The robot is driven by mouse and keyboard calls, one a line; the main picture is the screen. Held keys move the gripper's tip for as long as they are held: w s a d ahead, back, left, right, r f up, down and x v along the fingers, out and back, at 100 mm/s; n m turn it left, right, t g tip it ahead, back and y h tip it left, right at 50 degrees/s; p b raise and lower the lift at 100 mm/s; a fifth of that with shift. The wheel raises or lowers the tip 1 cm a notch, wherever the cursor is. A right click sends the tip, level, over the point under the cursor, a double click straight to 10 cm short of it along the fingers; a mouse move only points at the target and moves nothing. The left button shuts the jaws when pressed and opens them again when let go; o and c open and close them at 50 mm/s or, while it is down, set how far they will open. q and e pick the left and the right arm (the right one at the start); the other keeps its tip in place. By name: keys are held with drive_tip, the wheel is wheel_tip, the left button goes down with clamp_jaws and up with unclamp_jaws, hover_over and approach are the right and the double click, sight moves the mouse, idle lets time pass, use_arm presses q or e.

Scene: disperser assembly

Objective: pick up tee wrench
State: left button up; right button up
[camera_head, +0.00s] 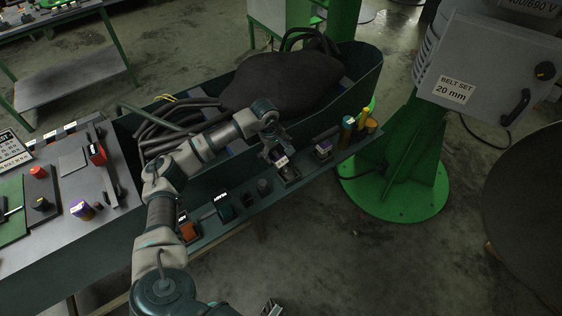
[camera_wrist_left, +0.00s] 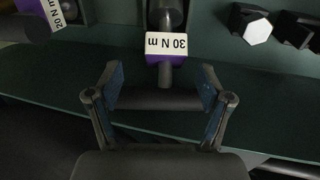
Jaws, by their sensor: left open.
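The tee wrench with a purple collar and a white "30 N m" tag (camera_wrist_left: 166,47) shows in the left wrist view. Its dark crossbar (camera_wrist_left: 160,99) lies across the gap between the fingers of my left gripper (camera_wrist_left: 162,82). The fingers are spread, near the two ends of the bar; contact cannot be told. In the head view my left gripper (camera_head: 272,147) is at the tool shelf, by the tagged wrench (camera_head: 281,161), and partly covers it. A small grey part (camera_head: 272,308) at the bottom edge may be my right gripper; its state is unclear.
Another purple tool tagged "20 N m" (camera_wrist_left: 50,15) is close by in the wrist view. A dark green trough (camera_head: 367,78) with hoses stands behind. A green column base (camera_head: 395,190) is right.

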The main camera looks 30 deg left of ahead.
sight(279, 158)
use_arm(q)
drive_tip(key=x, duration=0.4)
drive_tip(key=shift+s+a+f, duration=0.1)
drive_tip(key=shift+s+f, duration=0.05)
drive_tip(key=shift+s, duration=0.25)
drive_tip(key=shift+w+f, duration=0.15)
drive_tip(key=shift+f, duration=0.3)
drive_tip(key=shift+r, duration=0.1)
clamp_jaws()
drive_tip(key=shift+r, duration=0.1)
